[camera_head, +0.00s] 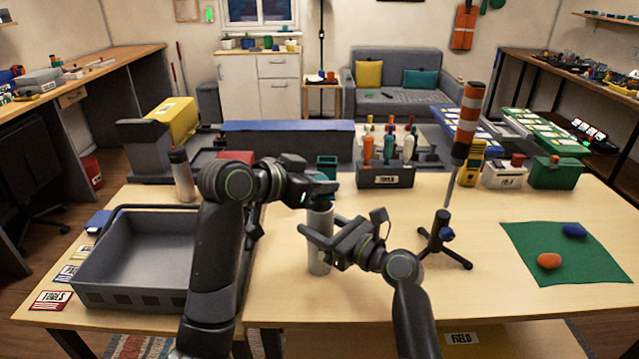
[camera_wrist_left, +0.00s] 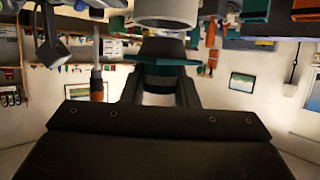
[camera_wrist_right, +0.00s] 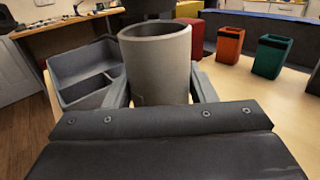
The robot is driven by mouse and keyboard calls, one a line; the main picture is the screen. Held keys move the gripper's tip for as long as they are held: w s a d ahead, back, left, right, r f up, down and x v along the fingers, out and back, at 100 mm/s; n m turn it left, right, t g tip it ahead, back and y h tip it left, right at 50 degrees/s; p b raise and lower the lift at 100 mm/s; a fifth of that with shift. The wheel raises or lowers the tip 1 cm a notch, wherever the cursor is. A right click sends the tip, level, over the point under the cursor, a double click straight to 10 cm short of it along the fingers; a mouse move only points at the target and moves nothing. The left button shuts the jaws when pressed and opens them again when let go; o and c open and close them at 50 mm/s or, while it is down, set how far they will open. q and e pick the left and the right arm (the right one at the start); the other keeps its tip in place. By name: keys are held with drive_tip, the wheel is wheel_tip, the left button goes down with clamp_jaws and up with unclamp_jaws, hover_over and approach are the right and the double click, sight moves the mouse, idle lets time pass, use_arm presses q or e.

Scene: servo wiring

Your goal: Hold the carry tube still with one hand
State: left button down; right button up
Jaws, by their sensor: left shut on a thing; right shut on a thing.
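The carry tube (camera_head: 319,250) is a grey upright cylinder on the table. My right gripper (camera_head: 322,240) is shut around its side. In the right wrist view the tube (camera_wrist_right: 157,70) stands between the fingers with its top open. My left gripper (camera_head: 322,188) is just above the tube's mouth, shut on a dark teal cap-like piece (camera_wrist_left: 165,50). In the upside-down left wrist view, the tube's rim (camera_wrist_left: 167,22) shows close to this piece. I cannot tell whether they touch; the head view mostly hides the piece behind the fingers.
A grey two-part tray (camera_head: 130,290) stands at the left. A small black tripod stand (camera_head: 440,240) is at the right, near a green mat (camera_head: 575,262) with orange and blue lumps. A tool holder (camera_head: 385,178) and a teal bin (camera_head: 327,163) stand behind the tube.

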use_arm(q)
drive_tip(key=shift+r, duration=0.1)
drive_tip(key=shift+r, duration=1.9)
use_arm(e)
drive_tip(key=o, duration=1.1)
drive_tip(key=shift+d, duration=0.1)
